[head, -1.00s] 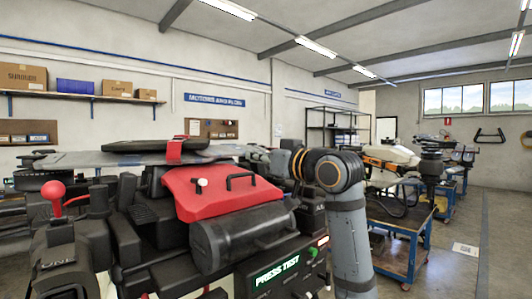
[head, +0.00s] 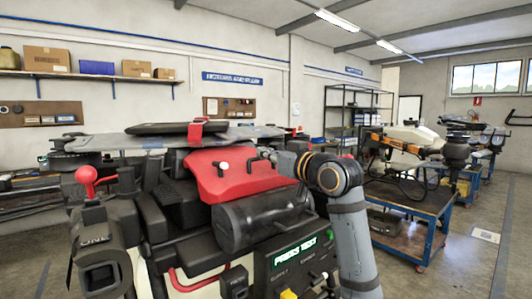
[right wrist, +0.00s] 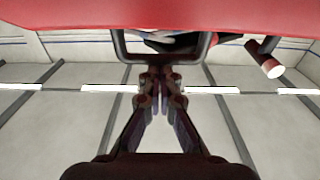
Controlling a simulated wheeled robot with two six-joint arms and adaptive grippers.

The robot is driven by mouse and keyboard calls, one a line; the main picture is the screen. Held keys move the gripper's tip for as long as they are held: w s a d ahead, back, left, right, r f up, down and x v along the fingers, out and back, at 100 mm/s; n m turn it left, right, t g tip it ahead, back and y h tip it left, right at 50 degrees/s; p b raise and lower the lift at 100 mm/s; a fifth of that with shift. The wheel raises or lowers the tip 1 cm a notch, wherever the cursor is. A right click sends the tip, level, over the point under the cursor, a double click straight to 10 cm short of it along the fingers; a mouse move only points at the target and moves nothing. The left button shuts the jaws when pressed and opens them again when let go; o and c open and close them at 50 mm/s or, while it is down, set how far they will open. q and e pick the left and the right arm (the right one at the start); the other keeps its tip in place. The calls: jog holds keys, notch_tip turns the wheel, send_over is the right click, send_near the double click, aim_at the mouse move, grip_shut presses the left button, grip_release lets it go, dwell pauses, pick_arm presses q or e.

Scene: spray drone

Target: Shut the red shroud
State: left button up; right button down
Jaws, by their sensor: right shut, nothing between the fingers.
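The red shroud (head: 228,183) is a sloping red cover on top of the large drone in the head view. It carries a black bar handle (head: 250,165) and a white-ended peg (head: 223,165). In the right wrist view the shroud (right wrist: 70,15) spans the top edge, with the handle (right wrist: 120,52) and peg (right wrist: 270,66) below it. My right gripper (right wrist: 158,78) is shut and empty, its fingertips at the middle of the handle's bar; I cannot tell whether they touch. In the head view the gripper (head: 272,154) is small and partly hidden.
A black cylinder (head: 265,220) lies in front of the shroud, above a green "PRESS TEST" display (head: 302,250). A flat grey panel with a black pad (head: 165,128) lies behind. A red ball knob (head: 86,174) stands at left. A blue cart (head: 410,235) stands at right.

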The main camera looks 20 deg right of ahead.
aim_at(266, 174)
notch_tip(266, 174, down, 3)
jog(key=shift+r+b, duration=0.1)
jog(key=shift+b, duration=0.5)
pick_arm(q)
jog(key=shift+f, duration=0.7)
notch_tip(266, 174, up, 5)
jog(key=p, duration=0.5)
pick_arm(e)
jog(key=r, duration=0.4)
jog(key=shift+w+r, duration=0.3)
jog(key=shift+w, duration=0.05)
jog(key=s, duration=0.1)
jog(key=s+b, duration=0.1)
jog(key=s+f+b, duration=0.1)
jog(key=shift+s+d, duration=0.1)
jog(key=shift+d, duration=0.15)
pick_arm(q)
jog(key=f+b, duration=0.2)
jog(key=f, duration=0.1)
jog(key=s+f+b, duration=0.1)
jog(key=f, duration=0.1)
jog(key=shift+a, duration=0.2)
pick_arm(e)
jog(key=v, duration=0.7)
